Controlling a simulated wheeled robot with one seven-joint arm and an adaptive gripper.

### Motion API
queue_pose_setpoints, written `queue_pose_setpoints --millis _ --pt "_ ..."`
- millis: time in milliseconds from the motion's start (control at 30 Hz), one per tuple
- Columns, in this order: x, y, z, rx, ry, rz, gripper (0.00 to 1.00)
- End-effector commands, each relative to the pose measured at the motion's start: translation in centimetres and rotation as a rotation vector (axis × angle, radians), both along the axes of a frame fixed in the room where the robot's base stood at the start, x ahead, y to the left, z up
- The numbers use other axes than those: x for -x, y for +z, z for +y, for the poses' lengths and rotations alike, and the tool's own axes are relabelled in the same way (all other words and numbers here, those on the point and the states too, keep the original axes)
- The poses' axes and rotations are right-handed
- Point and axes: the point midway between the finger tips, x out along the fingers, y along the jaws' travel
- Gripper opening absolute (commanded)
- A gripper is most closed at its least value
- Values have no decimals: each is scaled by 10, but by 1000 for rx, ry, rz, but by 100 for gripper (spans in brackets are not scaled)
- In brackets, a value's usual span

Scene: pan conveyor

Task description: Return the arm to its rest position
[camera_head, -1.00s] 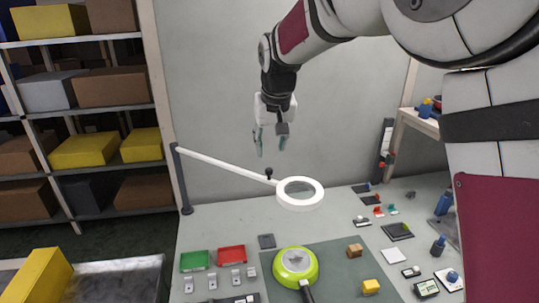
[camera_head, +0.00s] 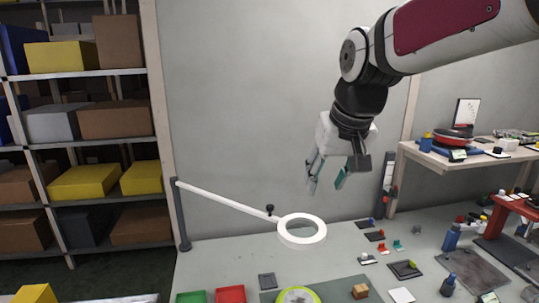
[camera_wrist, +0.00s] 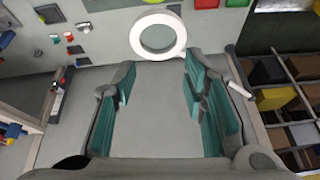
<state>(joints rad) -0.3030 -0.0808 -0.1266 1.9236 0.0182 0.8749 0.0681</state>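My gripper (camera_head: 327,178) hangs in the air above the back of the workbench, to the right of and above the ring lamp. In the wrist view my gripper (camera_wrist: 160,105) has its teal finger pads wide apart with nothing between them. My arm reaches in from the upper right in the head view. No held object shows.
The white ring lamp (camera_head: 302,240) on its long arm stands over the workbench (camera_head: 235,262). A green pan (camera_head: 298,295), red bin (camera_head: 231,294) and green bin (camera_head: 190,297) lie at the front. A shelf (camera_head: 100,146) stands left; a side table (camera_head: 470,160) stands right.

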Motion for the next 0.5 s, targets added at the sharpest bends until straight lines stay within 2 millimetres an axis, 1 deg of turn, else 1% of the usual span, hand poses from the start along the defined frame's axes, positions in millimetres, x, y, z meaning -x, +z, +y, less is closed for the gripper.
queue_pose_setpoints --millis 33,100,233,300,400,500 --pt "19 3 -13 -4 -12 -10 39" --pt "45 3 -26 -5 -24 -17 39" --pt "94 -2 -48 -1 -47 -34 39" --pt "120 -9 -57 6 -60 -43 39" --pt "154 -21 -67 19 -77 -55 39" --pt "179 -34 -74 32 -93 -65 39"
